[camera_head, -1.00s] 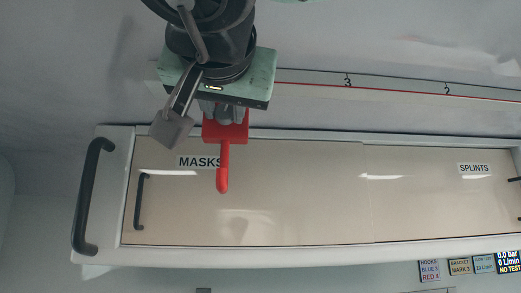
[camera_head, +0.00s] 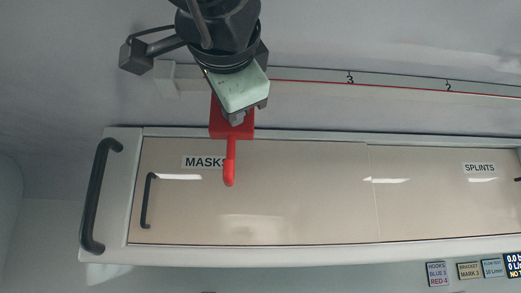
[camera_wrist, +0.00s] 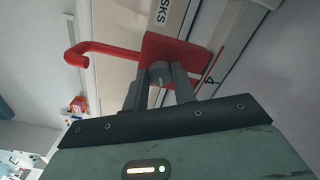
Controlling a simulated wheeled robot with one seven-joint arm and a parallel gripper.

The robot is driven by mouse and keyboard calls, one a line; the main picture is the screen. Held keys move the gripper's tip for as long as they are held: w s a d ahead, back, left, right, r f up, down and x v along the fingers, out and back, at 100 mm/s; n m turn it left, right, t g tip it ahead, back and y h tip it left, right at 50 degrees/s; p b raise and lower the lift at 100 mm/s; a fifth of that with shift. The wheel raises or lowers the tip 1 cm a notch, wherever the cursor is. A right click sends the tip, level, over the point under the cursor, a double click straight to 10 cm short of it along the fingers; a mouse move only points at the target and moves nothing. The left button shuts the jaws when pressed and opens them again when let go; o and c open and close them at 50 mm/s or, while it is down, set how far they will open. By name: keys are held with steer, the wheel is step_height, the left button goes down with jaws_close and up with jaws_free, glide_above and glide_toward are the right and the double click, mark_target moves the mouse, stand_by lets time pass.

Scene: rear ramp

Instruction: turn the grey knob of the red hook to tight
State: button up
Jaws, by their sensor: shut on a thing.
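The red hook (camera_head: 230,160) hangs from the rail at the left, its plate upright and its arm in front of the cabinet's MASKS label. In the wrist view the red hook (camera_wrist: 108,49) also shows, with its curved end at the left. Its grey knob (camera_wrist: 159,70) sits on the red plate between my fingers, partly hidden by them. My gripper (camera_head: 236,118) is shut on the knob, and its body looks turned at an angle to the rail. The knob is mostly hidden in the head view, and I cannot read its tightness.
The pale rail (camera_head: 400,83) with marks 3 and 2 runs right from the hook. Below it is a cabinet with sliding panels (camera_head: 300,205) and a black grab handle (camera_head: 99,195) at its left. A hook sign (camera_head: 437,273) reads blue 3, red 4.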

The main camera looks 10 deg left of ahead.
steer(key=m+b, duration=0.2)
steer(key=m, duration=0.3)
stand_by(0.5)
steer(key=o, duration=1)
steer(key=shift+s, duration=0.1)
steer(key=b+v, duration=0.4)
steer(key=v, duration=1.3)
steer(key=shift+s, duration=0.15)
steer(key=shift+a, duration=0.15)
